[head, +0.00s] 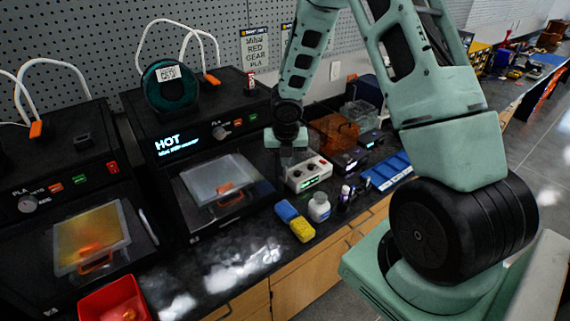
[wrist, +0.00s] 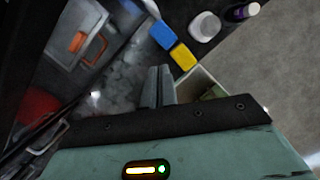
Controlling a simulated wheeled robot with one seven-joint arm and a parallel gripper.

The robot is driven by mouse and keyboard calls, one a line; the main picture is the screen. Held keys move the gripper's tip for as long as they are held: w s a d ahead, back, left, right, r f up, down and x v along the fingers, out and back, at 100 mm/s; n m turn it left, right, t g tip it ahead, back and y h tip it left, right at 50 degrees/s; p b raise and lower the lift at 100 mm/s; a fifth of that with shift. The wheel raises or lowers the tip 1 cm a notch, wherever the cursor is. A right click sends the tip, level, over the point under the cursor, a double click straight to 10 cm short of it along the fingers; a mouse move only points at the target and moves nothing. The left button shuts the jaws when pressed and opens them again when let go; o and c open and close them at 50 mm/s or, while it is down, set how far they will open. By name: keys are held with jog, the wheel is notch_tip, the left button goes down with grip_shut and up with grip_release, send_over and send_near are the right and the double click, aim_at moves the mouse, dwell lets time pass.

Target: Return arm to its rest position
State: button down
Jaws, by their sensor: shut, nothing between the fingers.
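My gripper (wrist: 158,85) is shut and empty in the wrist view, its two fingers together above the counter's front edge. In the head view my green arm reaches over the counter, and my gripper (head: 287,155) hangs in front of the printers, left of the white control box. The fingertips are hard to make out there against the dark background.
Two black printers stand at the left; the nearer-middle one (head: 190,140) shows "HOT". A red bin (head: 113,300), a blue block (head: 286,210), a yellow block (head: 302,230), a white bottle (head: 319,207) and a white control box (head: 309,173) sit on the dark counter.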

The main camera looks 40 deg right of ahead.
jog(key=shift+s+r, duration=0.1)
jog(key=shift+r, duration=0.3)
jog(key=shift+a, duration=0.15)
